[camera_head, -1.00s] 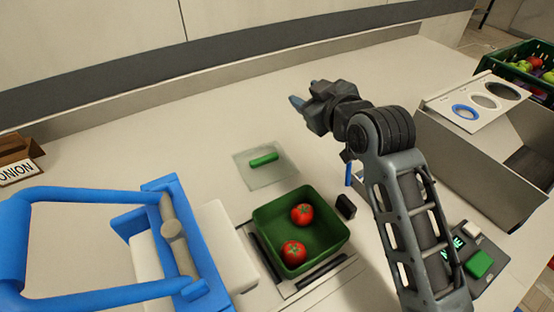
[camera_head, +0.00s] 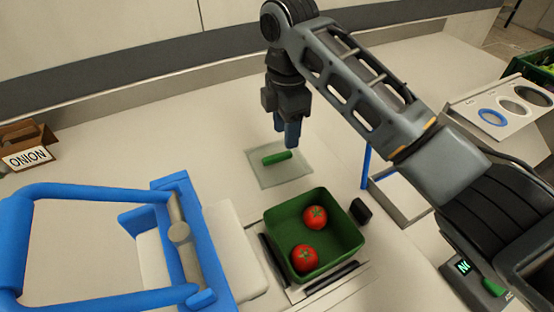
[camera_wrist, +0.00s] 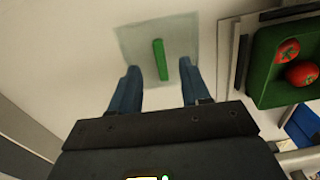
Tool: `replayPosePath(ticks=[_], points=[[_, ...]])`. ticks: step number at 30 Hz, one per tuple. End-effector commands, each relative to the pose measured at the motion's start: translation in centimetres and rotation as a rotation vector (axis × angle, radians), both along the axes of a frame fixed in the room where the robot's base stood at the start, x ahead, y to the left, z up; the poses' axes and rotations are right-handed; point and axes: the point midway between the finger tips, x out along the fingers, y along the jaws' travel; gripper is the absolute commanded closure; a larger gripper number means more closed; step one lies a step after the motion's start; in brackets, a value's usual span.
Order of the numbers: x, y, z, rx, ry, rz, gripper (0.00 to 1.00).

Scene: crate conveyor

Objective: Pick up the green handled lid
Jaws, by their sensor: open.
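The green handled lid is a clear, flat square plate (camera_head: 265,176) with a green bar handle (camera_head: 277,158) on top. It lies flat on the counter behind the green crate. My gripper (camera_head: 286,134) points down above the lid's far side, with its blue fingers apart and empty. In the wrist view the lid's handle (camera_wrist: 160,60) shows ahead of and between the two fingertips (camera_wrist: 158,72), running roughly lengthwise with the fingers. The fingers do not appear to touch the lid.
A green crate (camera_head: 352,212) with two tomatoes (camera_head: 315,217) stands in front of the lid. A blue-framed device (camera_head: 165,190) is at left, and a box marked ONION (camera_head: 28,158) at far left. A panel with round holes (camera_head: 505,112) is at right. The counter around the lid is clear.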

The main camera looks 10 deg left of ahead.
Motion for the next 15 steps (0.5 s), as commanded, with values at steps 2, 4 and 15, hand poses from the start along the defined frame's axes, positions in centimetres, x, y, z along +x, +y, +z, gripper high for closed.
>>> replayPosePath(ticks=[2,4,15], points=[[0.0,0.0,-0.7,0.001,0.000,-0.001,0.53],[0.0,0.0,-1.3,0.000,0.000,-0.002,0.53],[0.0,0.2,-5.8,0.001,-0.003,-0.003,0.53]])
